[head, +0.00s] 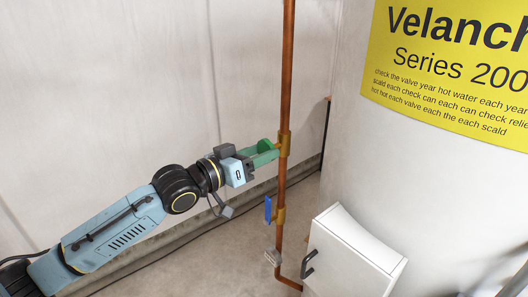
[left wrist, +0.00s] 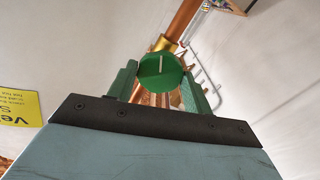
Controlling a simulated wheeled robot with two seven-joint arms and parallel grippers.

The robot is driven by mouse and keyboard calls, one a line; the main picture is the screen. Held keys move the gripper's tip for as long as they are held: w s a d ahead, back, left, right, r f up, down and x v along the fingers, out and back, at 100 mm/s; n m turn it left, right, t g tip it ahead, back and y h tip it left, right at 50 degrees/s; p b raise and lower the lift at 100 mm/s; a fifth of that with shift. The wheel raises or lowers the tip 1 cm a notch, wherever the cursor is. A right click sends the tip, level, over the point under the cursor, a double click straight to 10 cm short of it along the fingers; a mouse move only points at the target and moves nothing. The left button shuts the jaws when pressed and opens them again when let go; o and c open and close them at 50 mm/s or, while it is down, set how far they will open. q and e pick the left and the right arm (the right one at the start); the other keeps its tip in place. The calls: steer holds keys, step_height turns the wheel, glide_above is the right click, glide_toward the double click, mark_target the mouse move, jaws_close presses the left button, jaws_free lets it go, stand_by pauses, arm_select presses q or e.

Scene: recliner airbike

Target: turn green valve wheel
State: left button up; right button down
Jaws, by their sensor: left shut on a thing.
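The green valve wheel (left wrist: 160,70) is a round disc with a pale line on its face, in the upper middle of the left wrist view. It sits on a brass fitting (head: 285,144) on the upright copper pipe (head: 288,60). My left gripper (head: 266,150) reaches in from the left in the head view. Its two green fingers, which also show in the left wrist view (left wrist: 160,88), are on either side of the wheel and shut on it. In the head view the fingers and wheel blend together in green. My right gripper is not in view.
A blue lever handle (head: 268,209) sits on a lower brass fitting of the pipe. A white box with a dark handle (head: 352,255) stands at the lower right, beside a large pale tank (head: 430,180) with a yellow sign (head: 450,70). A plain wall is behind.

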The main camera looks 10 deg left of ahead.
arm_select(q)
steer(key=m, duration=0.3)
steer(key=shift+m, duration=0.4)
steer(key=m+p, duration=0.1)
steer(key=m, duration=0.2)
steer(key=o, duration=0.5)
steer(key=shift+p+v, duration=0.8)
steer(key=shift+v, duration=1.75)
steer(key=shift+m, duration=0.3)
